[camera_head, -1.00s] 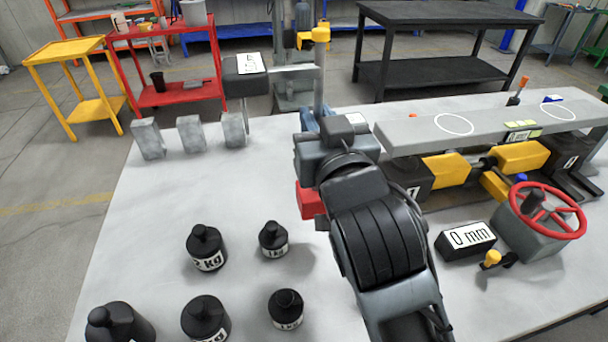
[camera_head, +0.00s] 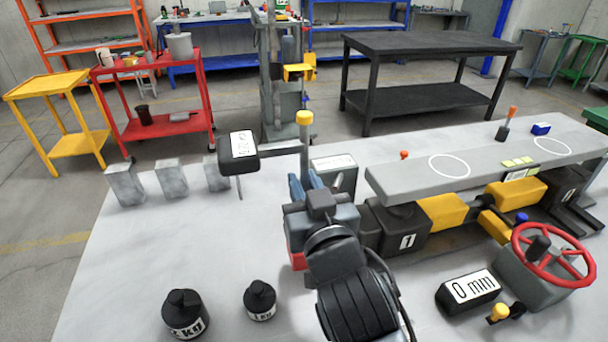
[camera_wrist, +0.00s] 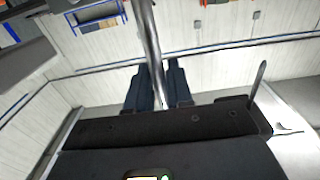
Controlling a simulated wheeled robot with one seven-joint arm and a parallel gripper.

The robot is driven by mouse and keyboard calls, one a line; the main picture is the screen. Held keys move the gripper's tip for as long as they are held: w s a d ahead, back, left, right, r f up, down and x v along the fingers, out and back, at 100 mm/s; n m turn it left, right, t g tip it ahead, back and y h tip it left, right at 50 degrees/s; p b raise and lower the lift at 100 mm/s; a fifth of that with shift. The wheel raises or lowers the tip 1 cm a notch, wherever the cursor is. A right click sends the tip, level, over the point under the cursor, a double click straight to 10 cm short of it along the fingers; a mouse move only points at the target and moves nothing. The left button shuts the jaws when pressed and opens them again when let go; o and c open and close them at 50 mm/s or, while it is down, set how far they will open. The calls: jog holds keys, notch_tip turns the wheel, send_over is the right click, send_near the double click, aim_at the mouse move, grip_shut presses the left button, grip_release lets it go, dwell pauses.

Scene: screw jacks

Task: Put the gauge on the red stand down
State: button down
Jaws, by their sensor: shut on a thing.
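The gauge is a black readout box (camera_head: 238,152) on a horizontal arm, with a thin probe below. The arm joins a grey upright post (camera_head: 304,150) with a yellow cap (camera_head: 304,117). A red base (camera_head: 298,261) shows partly beneath my gripper; I cannot tell whether it touches the table. My gripper (camera_head: 308,182) is shut on the post, its blue fingers either side. In the wrist view the post (camera_wrist: 150,40) runs up between the fingers (camera_wrist: 152,88). My wrist hides most of the base.
Three grey blocks (camera_head: 170,178) stand left on the white table (camera_head: 130,260). Black weights (camera_head: 184,314) stand at the front. A labelled box (camera_head: 335,172) is behind my gripper. The long grey jack platform (camera_head: 400,182), red handwheel (camera_head: 553,250) and "0 mm" readout (camera_head: 470,290) are right.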

jog(key=shift+f, duration=1.7)
jog(key=c, duration=1)
grip_release()
jog(key=shift+f, duration=0.2)
jog(key=shift+b+v, duration=0.9)
jog(key=shift+v, duration=5.2)
jog(key=shift+r, duration=0.15)
